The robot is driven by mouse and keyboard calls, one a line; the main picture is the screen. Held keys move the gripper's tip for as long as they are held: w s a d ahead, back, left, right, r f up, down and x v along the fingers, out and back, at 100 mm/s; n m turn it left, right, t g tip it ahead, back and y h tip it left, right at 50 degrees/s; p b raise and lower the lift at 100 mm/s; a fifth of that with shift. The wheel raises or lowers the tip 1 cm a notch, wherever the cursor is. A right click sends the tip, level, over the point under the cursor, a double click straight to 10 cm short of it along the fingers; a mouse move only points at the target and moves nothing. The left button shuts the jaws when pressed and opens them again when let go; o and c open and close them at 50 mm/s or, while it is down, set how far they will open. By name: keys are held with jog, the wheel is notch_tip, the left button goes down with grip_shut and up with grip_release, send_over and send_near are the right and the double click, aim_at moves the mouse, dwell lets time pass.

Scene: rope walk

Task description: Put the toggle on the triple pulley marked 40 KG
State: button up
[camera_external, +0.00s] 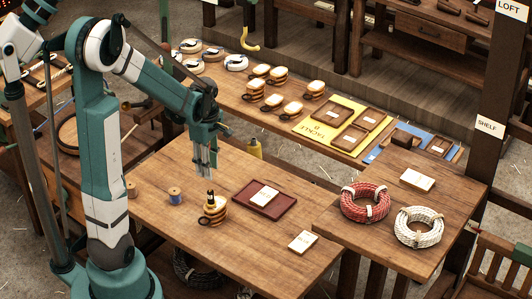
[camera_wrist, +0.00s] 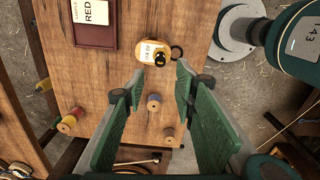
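A pale wood triple pulley (camera_external: 217,211) with dark bands and a dark ring at its side stands on the near bench. In the wrist view the pulley (camera_wrist: 143,50) carries an upside-down label that seems to read 40 KG. A small dark upright piece, seemingly the toggle (camera_external: 210,196), is on top of the pulley. It shows end-on in the wrist view (camera_wrist: 160,59), near the pulley's edge. My gripper (camera_external: 205,172) hangs above and behind the pulley, apart from it. Its green fingers (camera_wrist: 160,75) are spread with nothing between them.
A dark red tray (camera_external: 284,209) with a sample card lies right of the pulley. Thread spools (camera_external: 174,196) stand to its left. A white card (camera_external: 302,241) lies near the front edge. Red (camera_external: 366,203) and white (camera_external: 419,228) rope coils lie farther right. Several other pulleys (camera_external: 292,108) stand on the back bench.

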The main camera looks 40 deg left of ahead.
jog(key=s+d+r+m+t, duration=0.3)
jog(key=s+d+r+m, duration=0.2)
jog(key=r+m, duration=0.3)
jog(key=s+d+r+m+t, duration=0.4)
jog(key=s+r+m, duration=0.4)
jog(key=m, duration=0.3)
jog(key=shift+s+d+r, duration=0.15)
jog(key=shift+d+r, duration=0.3)
jog(key=shift+d, duration=0.25)
jog(key=shift+f+b, duration=1.6)
